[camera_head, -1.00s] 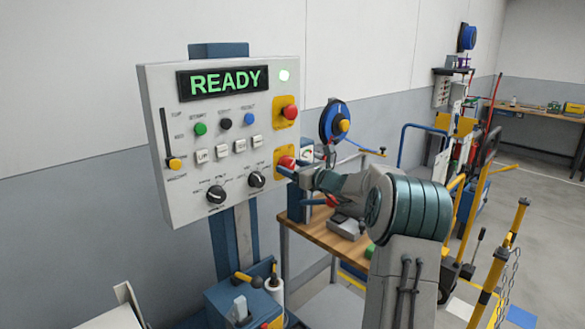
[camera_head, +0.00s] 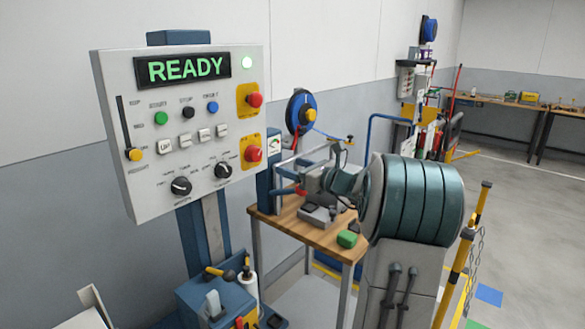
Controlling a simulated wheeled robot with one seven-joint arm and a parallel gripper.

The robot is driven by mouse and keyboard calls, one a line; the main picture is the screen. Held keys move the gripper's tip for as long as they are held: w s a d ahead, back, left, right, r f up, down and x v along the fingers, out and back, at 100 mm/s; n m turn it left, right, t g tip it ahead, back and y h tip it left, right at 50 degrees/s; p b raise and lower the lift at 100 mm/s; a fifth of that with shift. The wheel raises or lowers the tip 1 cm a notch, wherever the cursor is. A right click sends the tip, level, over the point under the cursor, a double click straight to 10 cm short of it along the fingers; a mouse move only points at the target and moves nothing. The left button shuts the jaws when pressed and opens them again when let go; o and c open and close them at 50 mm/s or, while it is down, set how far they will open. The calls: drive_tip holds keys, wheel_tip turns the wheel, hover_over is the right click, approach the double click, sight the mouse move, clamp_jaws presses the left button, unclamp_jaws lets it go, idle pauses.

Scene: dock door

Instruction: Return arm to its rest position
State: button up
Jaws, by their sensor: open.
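My arm's large ribbed teal joint (camera_head: 420,200) fills the right middle of the view. Beyond it the forearm points left and away, over the workbench. My gripper (camera_head: 284,178) shows small at its end, open, with a finger above and a finger below and nothing seen between them. It is right of the control panel (camera_head: 150,195), apart from its red buttons. The lower red button (camera_head: 253,154) on its yellow plate is fully in view.
A wooden-topped workbench (camera_head: 290,232) stands below the forearm, with a green block (camera_head: 347,239) on it. A blue hose reel (camera_head: 301,111) is behind. A yellow post (camera_head: 461,265) with a chain stands at the right. Floor at the far right is open.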

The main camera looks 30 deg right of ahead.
drive_tip(key=s+a+f+n+g, duration=0.25)
drive_tip(key=s+a+n, duration=0.2)
drive_tip(key=a, duration=0.35)
drive_tip(key=s+a+f+n+g+y, duration=0.1)
drive_tip(key=s+a+f+n+g, duration=0.15)
drive_tip(key=a+n+g, duration=0.4)
drive_tip(key=s+a+f+n+g, duration=0.1)
drive_tip(key=s+a+f+n, duration=0.2)
drive_tip(key=a, duration=0.6)
drive_tip(key=s+a+f+n+g+h, duration=0.1)
drive_tip(key=s+f+n+g+h, duration=0.1)
drive_tip(key=s+n, duration=0.7)
drive_tip(key=s+a+f+n+g+h, duration=0.1)
drive_tip(key=s+f+n+h, duration=0.3)
drive_tip(key=s+n, duration=0.5)
drive_tip(key=s+g+h, duration=0.1)
drive_tip(key=s, duration=0.3)
drive_tip(key=shift+a+f, duration=0.2)
drive_tip(key=shift+f, duration=0.1)
